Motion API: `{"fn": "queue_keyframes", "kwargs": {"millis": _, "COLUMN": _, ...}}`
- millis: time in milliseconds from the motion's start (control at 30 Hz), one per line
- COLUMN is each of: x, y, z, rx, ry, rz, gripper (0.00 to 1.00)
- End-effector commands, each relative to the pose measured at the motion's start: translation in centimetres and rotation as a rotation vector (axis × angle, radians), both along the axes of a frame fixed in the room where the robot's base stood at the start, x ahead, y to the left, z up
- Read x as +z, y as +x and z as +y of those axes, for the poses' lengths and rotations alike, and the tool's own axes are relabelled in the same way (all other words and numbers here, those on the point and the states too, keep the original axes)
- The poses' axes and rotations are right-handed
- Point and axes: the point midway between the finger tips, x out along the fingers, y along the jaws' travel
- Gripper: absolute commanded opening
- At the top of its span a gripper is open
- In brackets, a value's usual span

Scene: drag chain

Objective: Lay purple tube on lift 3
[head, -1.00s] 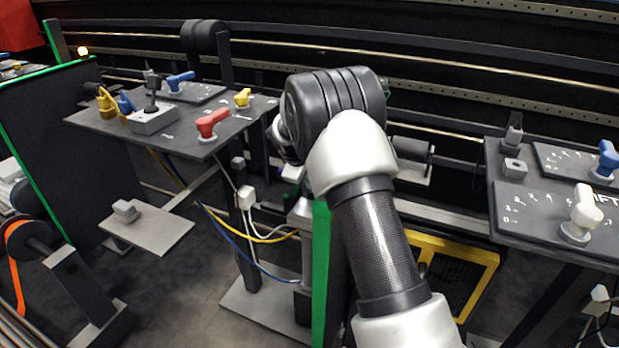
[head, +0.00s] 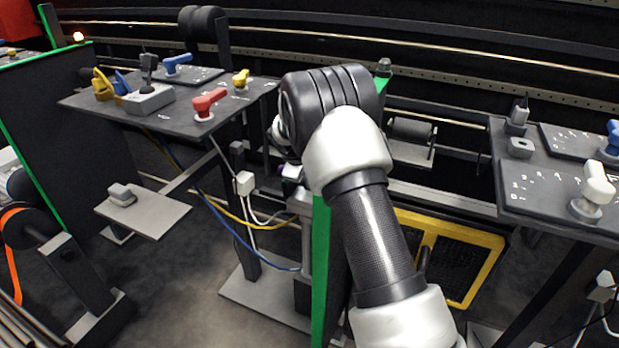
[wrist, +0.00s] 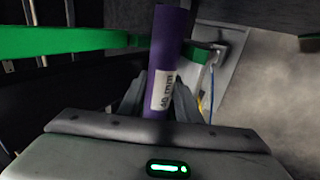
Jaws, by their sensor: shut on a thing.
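My gripper (wrist: 160,105) is shut on the purple tube (wrist: 171,45), which stands up between its fingers in the wrist view. The tube has a white label with dark lettering, and its lower end is hidden behind the gripper body. In the head view my arm hides most of the gripper; a small purple patch (head: 291,171) shows just left of my wrist, above a grey post (head: 307,245). I cannot tell whether the tube touches anything else. No lift marked 3 can be made out.
A green-edged upright panel (head: 321,265) stands close beside my forearm. A control table (head: 130,107) with coloured knobs is at left, another (head: 530,205) at right. Blue and yellow cables (head: 235,232) hang near the post. A yellow-framed grate (head: 460,262) lies on the floor.

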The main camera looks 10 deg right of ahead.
Motion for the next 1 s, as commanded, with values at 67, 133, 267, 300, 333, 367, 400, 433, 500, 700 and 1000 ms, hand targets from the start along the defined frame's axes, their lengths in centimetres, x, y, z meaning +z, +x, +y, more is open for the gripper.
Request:
{"fn": "queue_keyframes", "kwargs": {"millis": 67, "x": 0.1, "y": 0.0, "z": 0.0, "rx": 0.001, "ry": 0.0, "rz": -0.001, "gripper": 0.04}}
{"fn": "queue_keyframes", "kwargs": {"millis": 133, "x": 0.1, "y": 0.1, "z": 0.0, "rx": 0.001, "ry": 0.0, "rz": -0.001, "gripper": 0.36}}
{"fn": "queue_keyframes", "kwargs": {"millis": 267, "x": 0.1, "y": 0.1, "z": 0.0, "rx": 0.001, "ry": 0.0, "rz": -0.002, "gripper": 0.52}}
{"fn": "queue_keyframes", "kwargs": {"millis": 300, "x": 0.1, "y": 0.1, "z": 0.0, "rx": 0.001, "ry": 0.0, "rz": -0.002, "gripper": 0.52}}
{"fn": "queue_keyframes", "kwargs": {"millis": 333, "x": 0.1, "y": 0.1, "z": 0.0, "rx": 0.001, "ry": -0.001, "rz": -0.003, "gripper": 0.52}}
{"fn": "queue_keyframes", "kwargs": {"millis": 367, "x": 0.1, "y": 0.1, "z": -0.1, "rx": 0.001, "ry": -0.001, "rz": -0.003, "gripper": 0.52}}
{"fn": "queue_keyframes", "kwargs": {"millis": 400, "x": 0.1, "y": 0.1, "z": -0.1, "rx": 0.001, "ry": 0.0, "rz": -0.003, "gripper": 0.52}}
{"fn": "queue_keyframes", "kwargs": {"millis": 433, "x": 0.2, "y": 0.1, "z": -0.1, "rx": 0.001, "ry": -0.001, "rz": -0.004, "gripper": 0.52}}
{"fn": "queue_keyframes", "kwargs": {"millis": 500, "x": 0.1, "y": 0.1, "z": -0.1, "rx": 0.001, "ry": -0.001, "rz": -0.003, "gripper": 0.52}}
{"fn": "queue_keyframes", "kwargs": {"millis": 700, "x": 1.2, "y": -0.2, "z": 0.2, "rx": 0.002, "ry": -0.001, "rz": -0.006, "gripper": 0.52}}
{"fn": "queue_keyframes", "kwargs": {"millis": 1000, "x": 6.8, "y": -3.1, "z": 2.2, "rx": 0.002, "ry": 0.001, "rz": -0.003, "gripper": 0.52}}
